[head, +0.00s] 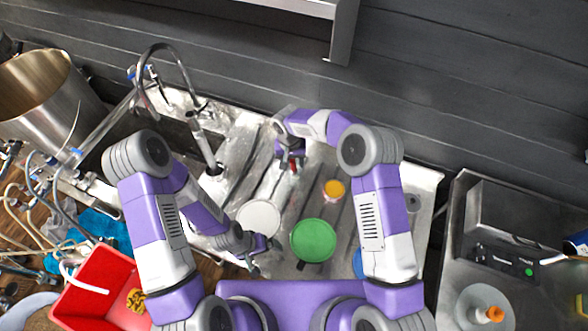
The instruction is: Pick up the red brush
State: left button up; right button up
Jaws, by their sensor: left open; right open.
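A small red piece (293,167) shows at the fingertips of my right gripper (290,160), over the steel drainboard of the sink. It may be part of the red brush; most of it is hidden by the gripper, and I cannot tell whether it lies between the fingers. The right gripper is open. My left gripper (259,264) is open near the front edge of the counter, below a white round lid (258,217) and left of a green round lid (314,240).
An orange-yellow round item (334,189) lies on the drainboard (240,150). A tall faucet (205,145) rises over the sink at left. A red bin (98,285) stands lower left, near a large steel pot (45,95). A steel shelf (342,35) hangs above.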

aim_at(294, 170)
notch_tip(294, 170, down, 4)
jog(key=shift+w+d+r+b, duration=0.1)
jog(key=shift+r+b, duration=0.05)
jog(key=shift+b, duration=0.3)
grip_shut()
